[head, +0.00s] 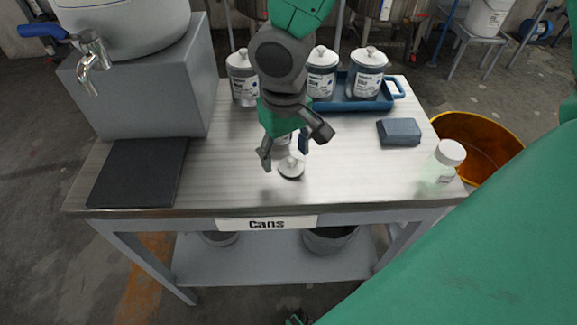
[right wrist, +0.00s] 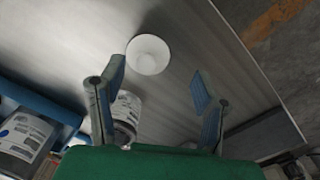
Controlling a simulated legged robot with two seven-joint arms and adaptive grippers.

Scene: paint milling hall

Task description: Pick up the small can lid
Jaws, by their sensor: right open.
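My right gripper (head: 285,153) is open and empty, pointing down just above and behind the lid. In the right wrist view its two fingers (right wrist: 158,82) are spread wide, and the lid appears beyond the tips, nearer the left finger. A labelled can (right wrist: 126,108) stands close by, partly hidden behind the left finger.
Lidded cans (head: 367,77) stand at the back, some on a blue tray (head: 352,105). A black mat (head: 138,172) and grey box (head: 155,90) fill the left. Bench is clear around the lid's front.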

